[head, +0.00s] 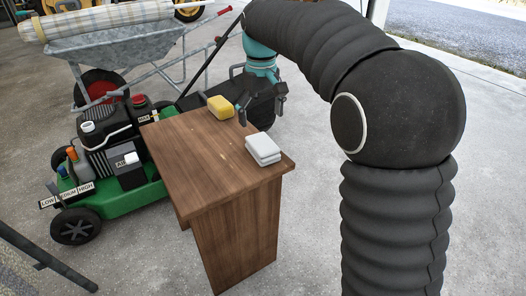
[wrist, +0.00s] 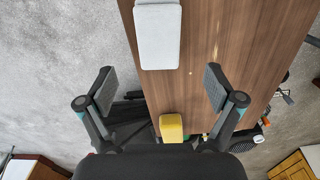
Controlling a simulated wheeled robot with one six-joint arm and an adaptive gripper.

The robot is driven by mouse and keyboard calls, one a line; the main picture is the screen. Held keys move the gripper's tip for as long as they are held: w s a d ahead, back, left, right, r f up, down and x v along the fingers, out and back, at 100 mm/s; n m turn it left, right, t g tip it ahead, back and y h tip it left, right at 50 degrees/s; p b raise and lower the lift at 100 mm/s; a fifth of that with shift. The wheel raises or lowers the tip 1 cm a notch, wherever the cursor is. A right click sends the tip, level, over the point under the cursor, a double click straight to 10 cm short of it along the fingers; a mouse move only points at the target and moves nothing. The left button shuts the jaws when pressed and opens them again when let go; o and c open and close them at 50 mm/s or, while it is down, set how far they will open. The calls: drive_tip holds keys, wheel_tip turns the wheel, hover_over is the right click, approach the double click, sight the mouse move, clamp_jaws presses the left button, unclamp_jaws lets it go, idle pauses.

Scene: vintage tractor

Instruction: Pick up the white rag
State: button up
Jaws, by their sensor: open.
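The white rag (head: 263,149) is a folded, pale stack lying on the near right end of a wooden table (head: 200,165). In the wrist view the white rag (wrist: 158,36) is at the top centre, on the table (wrist: 240,40) near its left edge. My gripper (head: 262,107) is open and empty, above the table's far right edge, behind the rag and apart from it. In the wrist view my gripper (wrist: 157,90) has its fingers spread wide, with the rag beyond the fingertips.
A yellow sponge-like block (head: 221,107) lies on the table's far end, close to my gripper; it also shows in the wrist view (wrist: 171,128). A green mower (head: 120,165) stands left of the table, a wheelbarrow (head: 125,38) behind. Concrete floor is clear at right.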

sight(263, 143)
wheel_tip(263, 143, down, 9)
drive_tip(key=shift+s+d+f+b, duration=0.1)
drive_tip(key=shift+d+b, duration=0.05)
drive_tip(key=shift+b, duration=0.85)
drive_tip(key=shift+c, duration=0.3)
drive_tip(key=c, duration=1.2)
